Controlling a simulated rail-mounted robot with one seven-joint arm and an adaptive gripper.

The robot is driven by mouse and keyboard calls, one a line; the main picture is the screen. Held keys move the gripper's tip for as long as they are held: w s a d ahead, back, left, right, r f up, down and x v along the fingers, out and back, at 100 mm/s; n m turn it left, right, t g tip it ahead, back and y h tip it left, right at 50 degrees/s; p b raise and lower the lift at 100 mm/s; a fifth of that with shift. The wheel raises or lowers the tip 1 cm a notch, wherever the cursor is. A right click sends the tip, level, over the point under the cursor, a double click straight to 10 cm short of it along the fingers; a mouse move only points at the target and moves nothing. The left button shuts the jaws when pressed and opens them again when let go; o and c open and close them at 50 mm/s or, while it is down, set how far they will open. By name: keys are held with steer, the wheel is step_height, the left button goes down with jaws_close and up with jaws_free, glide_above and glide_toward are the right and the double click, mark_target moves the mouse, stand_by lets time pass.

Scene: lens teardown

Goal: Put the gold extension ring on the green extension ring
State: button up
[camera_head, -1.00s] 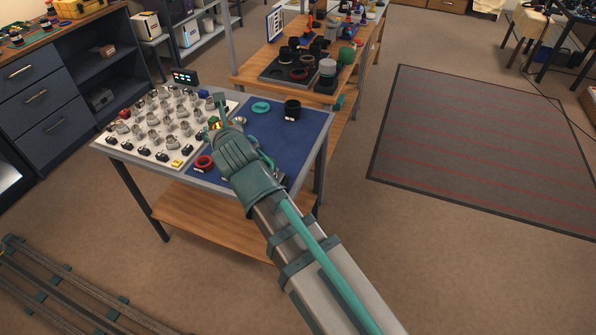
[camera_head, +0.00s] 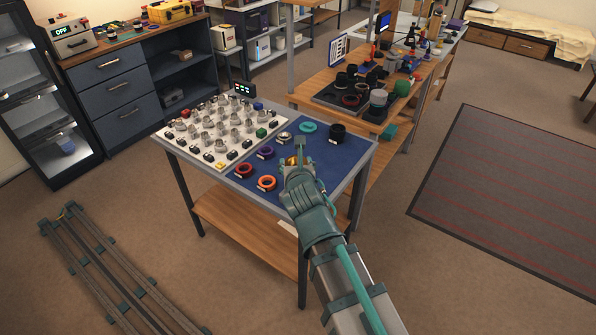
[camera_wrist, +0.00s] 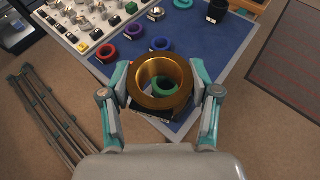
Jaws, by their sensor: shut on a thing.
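My gripper (camera_wrist: 161,78) is shut on the gold extension ring (camera_wrist: 143,96), with one finger on each side of it in the wrist view. The gold ring's open bore faces the camera. The green extension ring (camera_wrist: 166,87) shows through that bore, lower down over the blue mat; its outer parts are hidden by the gold ring. The two look apart, but the exact gap cannot be told. In the head view my gripper (camera_head: 298,160) is over the blue mat, and a little of the gold ring (camera_head: 289,161) shows beside it; the green ring is hidden there.
On the blue mat (camera_head: 342,158) are a red ring (camera_head: 243,170), an orange ring (camera_head: 267,183), a purple ring (camera_head: 265,153), a teal ring (camera_head: 308,127) and a black ring (camera_head: 338,132). A white board (camera_head: 181,138) with several small parts lies to the left.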

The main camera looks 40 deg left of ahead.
steer(key=w+a+f, duration=0.1)
steer(key=f, duration=0.1)
steer(key=w+a+f, duration=0.1)
steer(key=w+f, duration=0.1)
steer(key=w+a+f, duration=0.1)
steer(key=w+f, duration=0.1)
steer(key=shift+w+a+f+p, duration=0.2)
steer(key=shift+a+f+p, duration=0.1)
steer(key=shift+a+p, duration=0.1)
steer(key=shift+f, duration=1.55)
steer(key=shift+f, duration=0.15)
steer(key=o, duration=1.2)
steer(key=shift+d, duration=0.1)
steer(key=shift+o, duration=0.2)
